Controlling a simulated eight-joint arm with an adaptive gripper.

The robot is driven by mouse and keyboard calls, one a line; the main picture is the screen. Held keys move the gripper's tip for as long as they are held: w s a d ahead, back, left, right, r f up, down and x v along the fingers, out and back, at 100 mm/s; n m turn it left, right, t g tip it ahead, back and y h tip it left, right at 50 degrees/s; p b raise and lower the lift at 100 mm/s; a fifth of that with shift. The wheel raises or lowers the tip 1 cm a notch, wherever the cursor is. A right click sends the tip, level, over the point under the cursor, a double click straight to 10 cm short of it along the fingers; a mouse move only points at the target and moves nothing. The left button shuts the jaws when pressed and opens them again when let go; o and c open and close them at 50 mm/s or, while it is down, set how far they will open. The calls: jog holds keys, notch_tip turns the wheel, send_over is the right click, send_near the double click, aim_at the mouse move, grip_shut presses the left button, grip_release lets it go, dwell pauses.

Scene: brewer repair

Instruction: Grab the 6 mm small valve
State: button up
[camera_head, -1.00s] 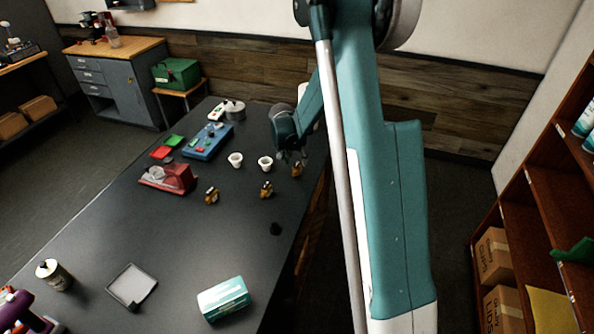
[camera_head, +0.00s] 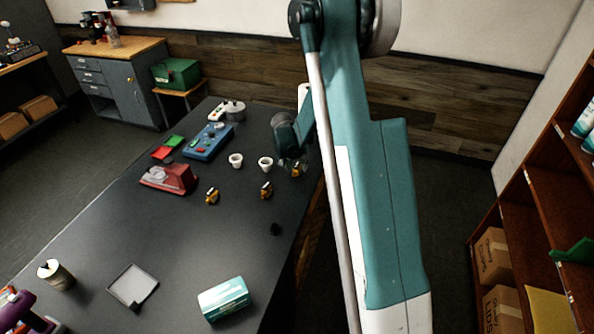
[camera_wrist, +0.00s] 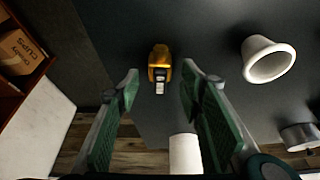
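Three small brass-yellow valves with dark and pale parts lie on the dark table: a left valve (camera_head: 212,196), a middle valve (camera_head: 266,190) and a right valve (camera_head: 297,169). I cannot read which is 6 mm. My gripper (camera_head: 292,165) is at the right valve, partly hiding it in the head view. In the wrist view, my gripper's green-padded fingers (camera_wrist: 160,80) are spread apart. One valve (camera_wrist: 160,66) shows in the gap near the fingertips, with no finger visibly touching it. The gripper holds nothing.
Two white cups (camera_head: 235,160) (camera_head: 266,163) stand left of my gripper; one cup also shows in the wrist view (camera_wrist: 268,60). A blue control box (camera_head: 208,142) and a red device (camera_head: 168,178) stand farther left. The table's right edge is close to the right valve.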

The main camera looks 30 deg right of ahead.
jog(key=shift+w+d+f, duration=0.15)
jog(key=shift+d+f, duration=0.1)
jog(key=shift+f, duration=0.4)
jog(key=shift+c, duration=0.3)
jog(key=c, duration=1)
